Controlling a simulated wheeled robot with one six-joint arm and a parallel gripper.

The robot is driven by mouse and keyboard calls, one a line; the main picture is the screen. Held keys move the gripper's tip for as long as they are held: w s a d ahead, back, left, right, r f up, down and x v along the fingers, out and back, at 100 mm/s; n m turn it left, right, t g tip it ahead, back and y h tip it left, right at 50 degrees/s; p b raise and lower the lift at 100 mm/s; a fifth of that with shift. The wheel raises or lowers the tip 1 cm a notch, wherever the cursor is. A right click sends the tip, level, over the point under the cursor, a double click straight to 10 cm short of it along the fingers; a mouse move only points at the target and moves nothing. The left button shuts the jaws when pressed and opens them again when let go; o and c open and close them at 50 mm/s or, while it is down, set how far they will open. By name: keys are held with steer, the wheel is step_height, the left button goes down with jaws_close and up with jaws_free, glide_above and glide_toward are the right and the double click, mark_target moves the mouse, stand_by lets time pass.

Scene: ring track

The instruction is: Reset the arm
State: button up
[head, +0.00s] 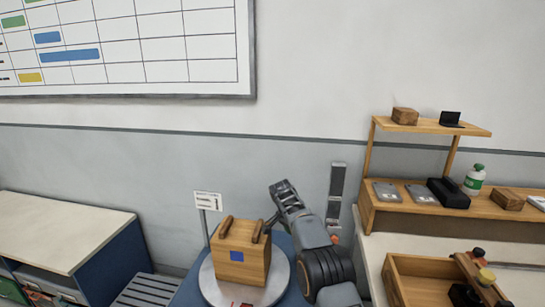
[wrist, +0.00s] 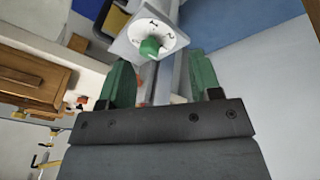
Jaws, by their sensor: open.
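My arm rises from the lower middle of the head view, and its dark end, my gripper (head: 284,190), is up near the grey wall, above and right of a wooden box. In the wrist view my gripper (wrist: 160,82) shows two green fingers spread apart with nothing held between them. A white dial with a green knob (wrist: 149,47) and numbers shows beyond the fingers; the knob appears between them, apart from both.
The wooden box (head: 240,262) with two handles sits on a round turntable (head: 213,290), beside a small sign (head: 208,200). A bench with an open wooden tray (head: 400,288) and a shelf (head: 385,206) stand at right. A low cabinet (head: 60,225) stands at left.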

steer(key=s+d+r+n+t+y+p, duration=0.1)
steer(key=s+d+r+n, duration=0.1)
steer(key=s, duration=1)
steer(key=s+d+r+n+t+y+p, duration=0.1)
steer(key=s+r+n, duration=0.3)
steer(key=s, duration=0.9)
steer(key=s+d+r+n+t+y+p, duration=0.1)
steer(key=s+d+r+n, duration=0.2)
steer(key=s, duration=0.9)
steer(key=shift+s+d+r+n+y, duration=0.35)
steer(key=shift+r+n, duration=0.15)
steer(key=shift+r, duration=1.25)
steer(key=shift+c, duration=0.2)
